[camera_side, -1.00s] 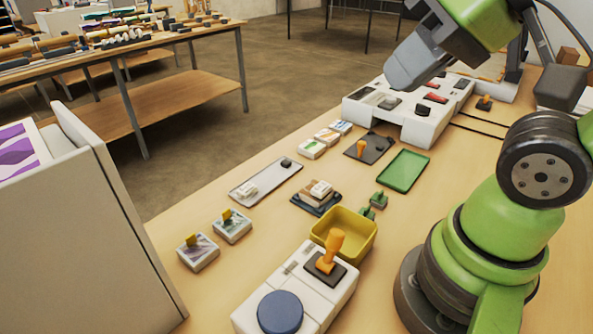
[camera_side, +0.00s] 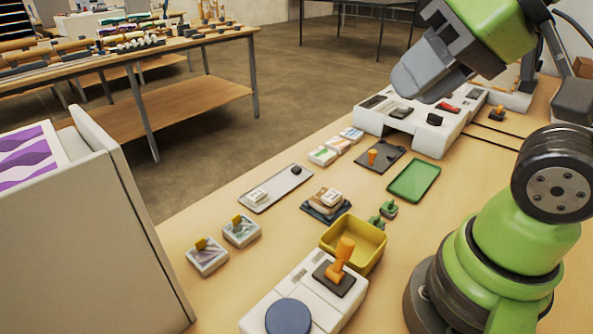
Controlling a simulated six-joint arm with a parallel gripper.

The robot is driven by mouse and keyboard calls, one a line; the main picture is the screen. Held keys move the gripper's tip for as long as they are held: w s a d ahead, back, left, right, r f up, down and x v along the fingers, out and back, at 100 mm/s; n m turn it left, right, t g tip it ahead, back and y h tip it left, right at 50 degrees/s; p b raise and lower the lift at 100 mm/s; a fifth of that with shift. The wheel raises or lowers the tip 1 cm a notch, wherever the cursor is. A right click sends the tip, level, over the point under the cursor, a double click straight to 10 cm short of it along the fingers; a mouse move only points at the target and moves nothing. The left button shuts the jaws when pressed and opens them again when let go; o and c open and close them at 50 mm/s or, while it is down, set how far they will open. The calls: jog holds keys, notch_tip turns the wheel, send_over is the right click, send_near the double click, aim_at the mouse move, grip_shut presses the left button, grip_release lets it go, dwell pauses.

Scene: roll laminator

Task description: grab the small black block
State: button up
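A small black block (camera_side: 296,170) lies on the far end of a long grey tray (camera_side: 272,190), left of the middle of the table. Another small dark block (camera_side: 434,118) sits on the white machine (camera_side: 428,140) at the back. My gripper (camera_side: 418,84) hangs above the white machine at the upper right, well clear of the block on the tray. It appears nearer in the picture to the dark block on the machine. Its fingers are seen from the side, so the gap between them is hidden. I see nothing held in it.
A yellow bin (camera_side: 371,258), a white unit with an orange handle (camera_side: 343,256) and a blue disc (camera_side: 288,318) stand at the front. A green tray (camera_side: 413,181) and a dark plate (camera_side: 379,158) lie in the middle. A grey cabinet (camera_side: 100,240) rises at the left.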

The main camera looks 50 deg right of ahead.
jog(key=n+g+h, duration=0.2)
jog(key=n+g, duration=0.2)
jog(key=g, duration=0.3)
send_over(298, 169)
notch_tip(298, 169, down, 21)
notch_tip(298, 169, down, 4)
jog(key=shift+s+d+f, duration=0.1)
jog(key=shift+d, duration=0.05)
notch_tip(298, 169, down, 6)
jog(key=shift+r, duration=0.2)
jog(key=shift+c, duration=0.4)
